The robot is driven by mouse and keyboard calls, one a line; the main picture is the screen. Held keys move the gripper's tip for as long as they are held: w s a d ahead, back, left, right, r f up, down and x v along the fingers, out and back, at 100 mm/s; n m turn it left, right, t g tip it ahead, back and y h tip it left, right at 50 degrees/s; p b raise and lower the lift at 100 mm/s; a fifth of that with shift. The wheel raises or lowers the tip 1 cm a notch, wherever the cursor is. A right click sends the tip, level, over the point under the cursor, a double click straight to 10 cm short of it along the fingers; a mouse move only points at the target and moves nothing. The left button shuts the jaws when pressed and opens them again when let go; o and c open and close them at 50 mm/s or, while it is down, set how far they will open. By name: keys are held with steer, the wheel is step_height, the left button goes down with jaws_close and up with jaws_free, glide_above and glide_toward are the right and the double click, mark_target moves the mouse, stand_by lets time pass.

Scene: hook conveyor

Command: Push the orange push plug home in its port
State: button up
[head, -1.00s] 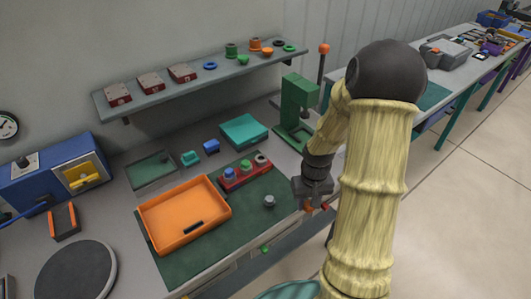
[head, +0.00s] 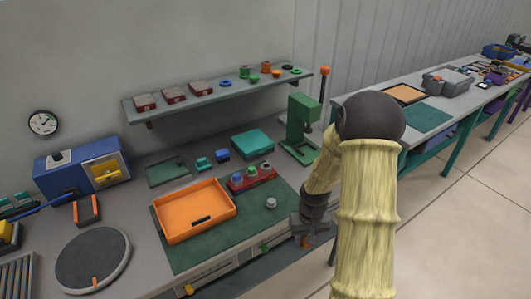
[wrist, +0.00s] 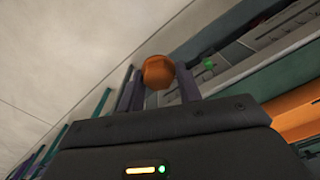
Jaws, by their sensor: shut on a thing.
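The orange push plug (wrist: 158,72) is a rounded, faceted piece between the two dark fingers of my gripper (wrist: 160,88) in the wrist view. My gripper is shut on it. In the head view my gripper (head: 307,240) is at the right end of the bench's front edge, pointing down, with a bit of orange plug (head: 305,241) showing at its tips. I cannot make out the port; whether the plug touches or sits in anything cannot be told.
An orange tray (head: 160,225), a red block (head: 238,187) with several knobs and a grey knob (head: 271,203) are on the green mat (head: 225,245). A green press (head: 301,125) stands behind my gripper. A green piece (wrist: 208,64) shows along the bench front in the wrist view.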

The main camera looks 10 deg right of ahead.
steer(key=w+a+f+n, duration=0.1)
steer(key=w+a+f, duration=0.2)
steer(key=a+f, duration=0.5)
step_height(320, 180, down, 3)
steer(key=shift+w+a+r, duration=0.2)
steer(key=shift+w+a, duration=0.15)
steer(key=shift+w, duration=0.05)
steer(key=shift+d, duration=0.1)
